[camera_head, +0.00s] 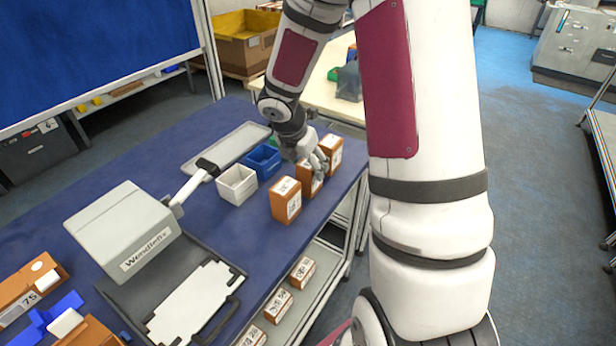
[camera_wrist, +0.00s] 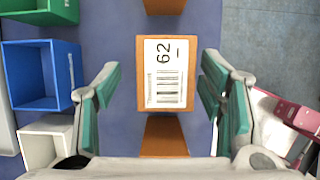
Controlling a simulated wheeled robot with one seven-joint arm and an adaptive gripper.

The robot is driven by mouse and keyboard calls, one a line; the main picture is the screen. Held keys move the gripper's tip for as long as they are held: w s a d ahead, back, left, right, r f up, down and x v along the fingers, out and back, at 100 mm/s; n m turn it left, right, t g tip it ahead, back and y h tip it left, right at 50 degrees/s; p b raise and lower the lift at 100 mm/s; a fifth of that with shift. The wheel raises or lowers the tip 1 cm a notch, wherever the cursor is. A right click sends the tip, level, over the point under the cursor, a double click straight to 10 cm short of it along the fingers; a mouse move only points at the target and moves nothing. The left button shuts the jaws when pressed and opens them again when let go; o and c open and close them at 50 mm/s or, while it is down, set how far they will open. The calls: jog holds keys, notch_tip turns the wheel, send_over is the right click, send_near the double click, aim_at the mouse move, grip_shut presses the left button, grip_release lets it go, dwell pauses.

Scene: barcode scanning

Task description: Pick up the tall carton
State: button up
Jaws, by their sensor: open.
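Three orange-brown cartons with white labels stand in a row along the right edge of the blue table: a near carton (camera_head: 285,201), a middle carton (camera_head: 308,184) and a far carton (camera_head: 331,150). I cannot tell for sure which is the tall one. My gripper (camera_head: 316,163) is over the middle carton and hides part of it. In the wrist view, a carton labelled "62" (camera_wrist: 165,74) lies between the two open green-padded fingers, with a visible gap on each side. Parts of the other cartons show above (camera_wrist: 164,6) and below it (camera_wrist: 163,136).
A white bin (camera_head: 237,186) and a blue bin (camera_head: 263,162) stand left of the cartons. A grey "Wendlefix" machine (camera_head: 122,232) and a black tray (camera_head: 225,262) are nearer. Several small cartons (camera_head: 302,271) sit on the lower shelf.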

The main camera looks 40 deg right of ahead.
jog(key=shift+s+b+x, duration=0.2)
jog(key=shift+b+x, duration=0.2)
jog(key=shift+x, duration=2.25)
jog(key=shift+d, duration=0.1)
jog(key=shift+c, duration=0.3)
jog(key=c, duration=1.4)
